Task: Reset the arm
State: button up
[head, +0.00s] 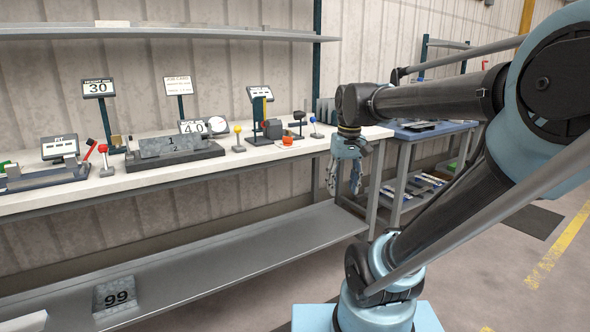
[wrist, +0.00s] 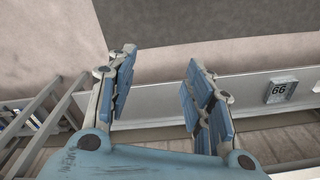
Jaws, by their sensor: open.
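My gripper (head: 344,176) hangs pointing down at the front edge of the white workbench (head: 215,168), near its right end. Its two blue-padded fingers are apart and nothing is between them. The open fingers also show in the wrist view (wrist: 158,95), with floor and the edge of a shelf beyond them. My arm reaches in from the right of the head view, bent at the elbow.
The bench holds a block marked 1 and 2 (head: 168,145), a yellow-knobbed post (head: 238,138), signs and small fixtures. A block marked 99 (head: 116,295) sits on the lower shelf (head: 230,255). A blue-topped table (head: 428,132) stands to the right. Open floor lies in front.

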jog(key=s+d+f+m, duration=0.1)
jog(key=s+d+f, duration=0.1)
jog(key=s+f, duration=0.2)
jog(key=s+d+f+m+t, duration=0.1)
jog(key=s+d+f, duration=0.2)
jog(key=f, duration=0.7)
jog(key=shift+s+f+t, duration=0.2)
jog(key=shift+s+t, duration=0.1)
jog(key=shift+s, duration=0.65)
jog(key=shift+w+f, duration=0.2)
jog(key=shift+w, duration=0.25)
